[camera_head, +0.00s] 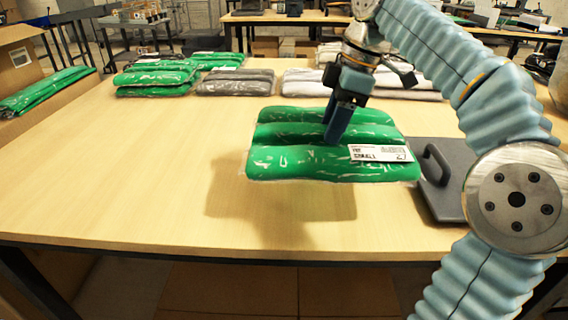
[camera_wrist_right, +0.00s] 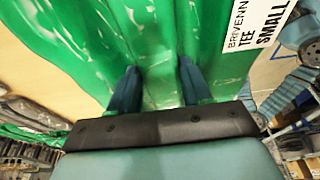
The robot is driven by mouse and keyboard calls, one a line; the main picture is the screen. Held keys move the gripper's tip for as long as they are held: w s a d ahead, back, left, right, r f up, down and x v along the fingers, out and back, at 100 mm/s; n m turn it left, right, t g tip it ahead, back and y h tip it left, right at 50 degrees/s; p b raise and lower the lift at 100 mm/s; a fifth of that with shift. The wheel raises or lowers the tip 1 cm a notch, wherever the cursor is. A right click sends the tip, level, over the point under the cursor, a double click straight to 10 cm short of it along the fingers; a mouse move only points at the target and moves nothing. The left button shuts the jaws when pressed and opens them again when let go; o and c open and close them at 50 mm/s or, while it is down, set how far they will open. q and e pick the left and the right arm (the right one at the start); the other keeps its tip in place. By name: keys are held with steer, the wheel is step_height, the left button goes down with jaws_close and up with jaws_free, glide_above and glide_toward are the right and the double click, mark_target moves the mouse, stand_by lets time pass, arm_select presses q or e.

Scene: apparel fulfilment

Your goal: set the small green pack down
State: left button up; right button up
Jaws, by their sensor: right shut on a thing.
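The small green pack (camera_head: 290,160) is a plastic-wrapped green garment bundle with a white label reading SMALL. My right gripper (camera_head: 336,135) is shut on its middle from above and holds it over the wooden table (camera_head: 130,190). A shadow on the table below and left of the pack shows that it hangs above the surface. In the right wrist view the green pack (camera_wrist_right: 150,50) fills the top, between and beyond the two fingers (camera_wrist_right: 160,90). The fingertips are sunk into the wrap and partly hidden. My left gripper is not in view.
Green packs (camera_head: 155,78), a grey pack (camera_head: 236,82) and white packs (camera_head: 305,82) lie in piles along the table's back. A dark grey board with a handle (camera_head: 450,185) is right of the held pack. A box with green packs (camera_head: 45,92) stands left. The table's front left is clear.

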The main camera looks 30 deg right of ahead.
mark_target(307, 111)
steer(key=w+a+f, duration=0.2)
steer(key=f, duration=0.1)
steer(key=w+a+f+b, duration=0.1)
steer(key=w+a+f, duration=0.2)
steer(key=shift+w+a+f, duration=0.3)
steer(key=shift+f, duration=0.15)
steer(key=x, duration=0.3)
steer(key=shift+f+b, duration=0.3)
steer(key=shift+f, duration=0.1)
steer(key=o, duration=1.2)
steer(key=p+v, duration=0.3)
steer(key=v, duration=0.9)
steer(key=shift+r, duration=0.1)
